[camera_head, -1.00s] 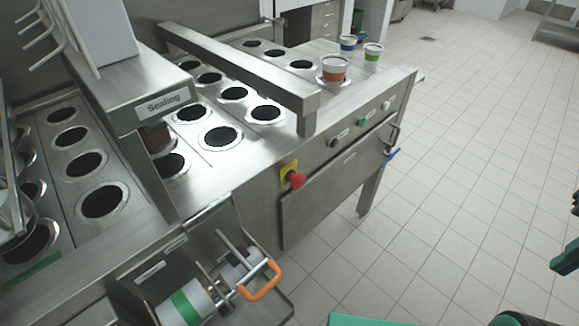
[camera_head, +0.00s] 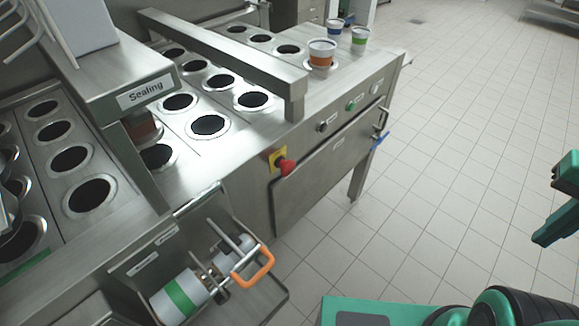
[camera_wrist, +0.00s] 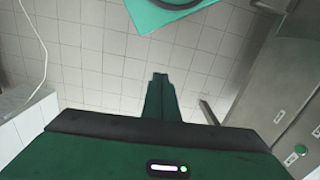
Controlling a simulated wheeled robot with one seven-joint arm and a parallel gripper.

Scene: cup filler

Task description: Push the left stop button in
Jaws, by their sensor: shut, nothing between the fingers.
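A red stop button (camera_head: 287,167) sticks out from a yellow plate (camera_head: 276,157) on the front of the steel machine (camera_head: 262,200), near its middle. It is the only red stop button I see in the head view. My gripper (camera_wrist: 160,77) is shut and empty in the wrist view, with its green fingers together above the tiled floor. In the head view, green parts of my arm show at the right edge, well apart from the button. The stop button does not show in the wrist view.
An orange handle (camera_head: 254,265) juts out below and left of the button. Black (camera_head: 322,127) and green (camera_head: 351,105) buttons are to its right, and a blue handle (camera_head: 380,140) sticks out at the machine's far end. Cups (camera_head: 321,54) stand on top. The tiled floor (camera_head: 450,160) at right is clear.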

